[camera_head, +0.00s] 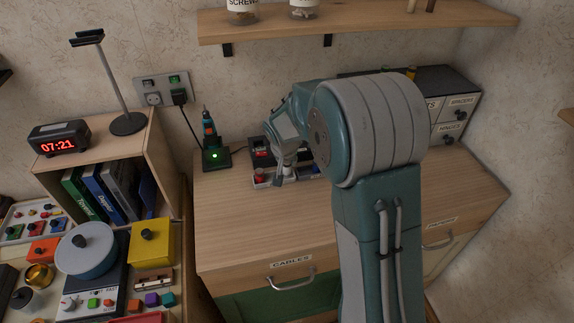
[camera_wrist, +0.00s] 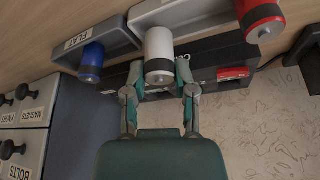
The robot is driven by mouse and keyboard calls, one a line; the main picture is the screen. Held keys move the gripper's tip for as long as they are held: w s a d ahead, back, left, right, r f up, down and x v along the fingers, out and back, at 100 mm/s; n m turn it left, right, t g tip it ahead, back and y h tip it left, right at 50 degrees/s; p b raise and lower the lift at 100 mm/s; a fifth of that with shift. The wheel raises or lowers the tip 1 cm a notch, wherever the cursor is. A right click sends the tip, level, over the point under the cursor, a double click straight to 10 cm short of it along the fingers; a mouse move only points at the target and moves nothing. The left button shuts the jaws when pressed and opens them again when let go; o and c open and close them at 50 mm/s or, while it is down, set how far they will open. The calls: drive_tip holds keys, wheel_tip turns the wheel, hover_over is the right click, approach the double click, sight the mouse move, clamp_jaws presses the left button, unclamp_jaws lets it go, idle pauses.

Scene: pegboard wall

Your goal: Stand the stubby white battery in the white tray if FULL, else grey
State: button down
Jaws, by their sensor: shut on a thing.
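The stubby white battery (camera_wrist: 159,52) is between the fingertips of my gripper (camera_wrist: 160,80) in the wrist view. My gripper is shut on it. The battery overlaps the white tray (camera_wrist: 190,12); I cannot tell if its base touches the tray floor. The white battery is not clear there.
A red battery (camera_wrist: 260,20) stands close to the right of the white one. A dark device (camera_wrist: 205,75) with a red part (camera_wrist: 233,73) lies behind them. A screwdriver in a lit stand (camera_head: 212,150) is to the left. The front dresser top (camera_head: 250,225) is clear.

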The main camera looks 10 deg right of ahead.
drive_tip(key=shift+f, duration=0.85)
drive_tip(key=shift+f, duration=0.1)
drive_tip(key=shift+c, duration=2.1)
unclamp_jaws()
drive_tip(key=v, duration=1.3)
drive_tip(key=s+d+r+n+y, duration=0.1)
drive_tip(key=s+r+n, duration=0.1)
drive_tip(key=s, duration=1.1)
drive_tip(key=s+r+n+t, duration=0.1)
drive_tip(key=s+r, duration=0.4)
drive_tip(key=s, duration=0.9)
drive_tip(key=shift+s+d+r+n+y, duration=0.15)
drive_tip(key=shift+s+d+n+y, duration=0.25)
drive_tip(key=shift+n, duration=0.4)
